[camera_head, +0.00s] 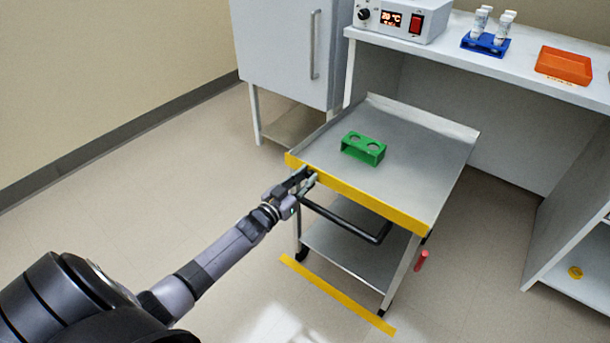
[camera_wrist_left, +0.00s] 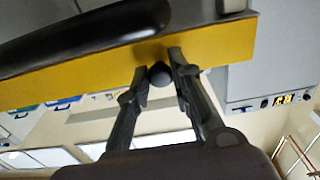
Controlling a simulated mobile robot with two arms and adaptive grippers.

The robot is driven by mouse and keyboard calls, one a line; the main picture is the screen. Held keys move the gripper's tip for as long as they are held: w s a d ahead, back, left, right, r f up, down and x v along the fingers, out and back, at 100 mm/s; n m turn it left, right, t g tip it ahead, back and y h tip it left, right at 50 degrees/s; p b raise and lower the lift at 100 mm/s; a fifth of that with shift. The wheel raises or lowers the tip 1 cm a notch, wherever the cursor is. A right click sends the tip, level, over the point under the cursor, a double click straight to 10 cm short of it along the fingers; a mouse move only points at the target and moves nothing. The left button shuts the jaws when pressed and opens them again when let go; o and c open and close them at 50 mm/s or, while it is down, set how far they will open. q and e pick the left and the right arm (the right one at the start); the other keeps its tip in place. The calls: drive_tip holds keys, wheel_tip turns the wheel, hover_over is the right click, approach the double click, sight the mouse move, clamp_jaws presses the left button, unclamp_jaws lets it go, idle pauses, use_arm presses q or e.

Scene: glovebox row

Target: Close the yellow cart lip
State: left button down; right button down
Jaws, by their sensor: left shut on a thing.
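The yellow lip (camera_head: 370,198) runs along the near edge of the steel cart's top (camera_head: 420,150). It looks upright along that edge, and it also fills the upper part of the left wrist view (camera_wrist_left: 215,42). My left gripper (camera_head: 308,179) is at the lip's left end. In the left wrist view its fingers (camera_wrist_left: 160,62) are shut around a small round black knob (camera_wrist_left: 160,75) against the lip. The cart's black push handle (camera_head: 345,222) is just below the lip, to the right of my gripper. My right gripper is not in view.
A green two-hole rack (camera_head: 363,148) stands on the cart top. A white cabinet (camera_head: 280,50) is behind to the left, and a bench (camera_head: 500,65) is behind. A red cylinder (camera_head: 421,260) and yellow tape (camera_head: 335,293) are on the floor. The left floor is clear.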

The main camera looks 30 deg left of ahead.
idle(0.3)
use_arm(q)
drive_tip(key=c, duration=1.4)
unclamp_jaws()
drive_tip(key=s, duration=0.8)
drive_tip(key=s+a, duration=0.1)
drive_tip(key=s, duration=0.3)
drive_tip(key=shift+f, duration=0.25)
